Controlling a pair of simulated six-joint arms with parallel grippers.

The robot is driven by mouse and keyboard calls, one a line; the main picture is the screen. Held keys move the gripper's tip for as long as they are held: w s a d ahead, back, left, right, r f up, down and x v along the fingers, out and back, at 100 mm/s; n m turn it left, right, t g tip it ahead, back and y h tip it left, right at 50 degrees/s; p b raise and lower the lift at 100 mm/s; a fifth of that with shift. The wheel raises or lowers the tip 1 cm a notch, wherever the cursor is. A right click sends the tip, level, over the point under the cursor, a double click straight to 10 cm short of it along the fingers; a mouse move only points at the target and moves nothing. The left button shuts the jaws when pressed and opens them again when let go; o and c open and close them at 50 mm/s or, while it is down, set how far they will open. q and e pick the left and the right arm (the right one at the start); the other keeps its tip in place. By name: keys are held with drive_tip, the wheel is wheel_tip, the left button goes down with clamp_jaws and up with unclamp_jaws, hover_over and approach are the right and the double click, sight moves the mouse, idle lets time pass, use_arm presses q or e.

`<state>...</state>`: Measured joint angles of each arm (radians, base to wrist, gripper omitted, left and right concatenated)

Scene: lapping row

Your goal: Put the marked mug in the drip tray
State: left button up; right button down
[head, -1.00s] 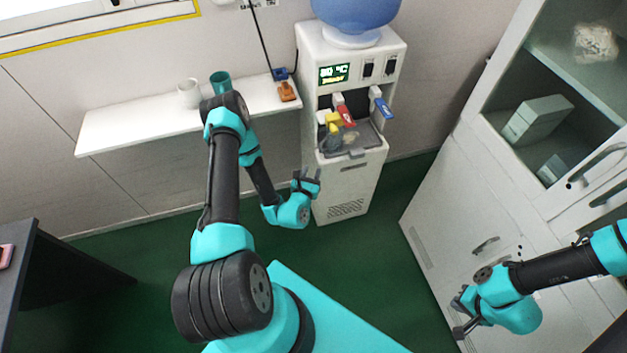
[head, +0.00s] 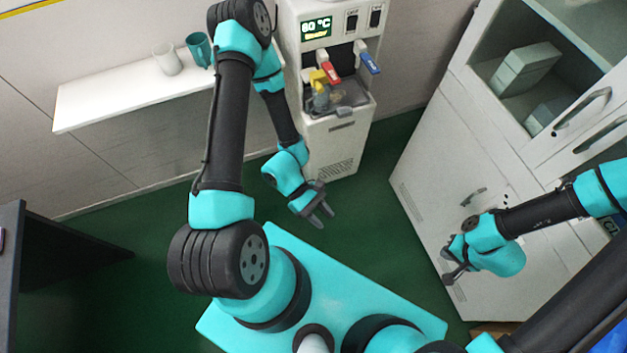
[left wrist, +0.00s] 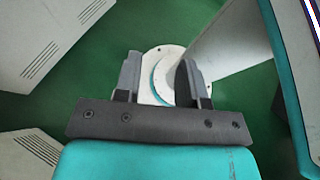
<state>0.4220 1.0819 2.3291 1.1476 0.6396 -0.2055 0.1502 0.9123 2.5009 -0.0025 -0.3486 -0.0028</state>
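A white mug (head: 167,59) and a teal mug (head: 200,49) stand side by side on the white wall shelf (head: 100,98). I cannot make out a mark on either. The drip tray (head: 343,113) is at the front of the water dispenser's bay, with a grey object and something yellow in the bay above it. My left gripper (head: 321,217) is over the green floor in front of the dispenser, pointing down and away from the mugs. The left wrist view (left wrist: 160,78) shows its fingers apart with nothing between them. My right gripper (head: 451,262) is by the white cabinet, its fingers apparently apart and empty.
The water dispenser (head: 331,150) has a red tap (head: 330,70) and a blue tap (head: 370,62) above the tray. The white cabinet (head: 440,185) stands to the right. A dark table (head: 50,250) is at the left. The floor between is clear.

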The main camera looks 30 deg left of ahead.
use_arm(q)
drive_tip(key=a+f+m+g+y, duration=0.2)
drive_tip(key=a+f+m+y, duration=0.2)
drive_tip(key=a+m+y, duration=0.35)
drive_tip(key=w+r+m+t+y, duration=0.1)
drive_tip(key=w+m+t, duration=0.4)
drive_tip(key=w+m, duration=0.2)
drive_tip(key=w, duration=0.2)
drive_tip(key=shift+w+a, duration=0.3)
drive_tip(key=shift+a, duration=0.1)
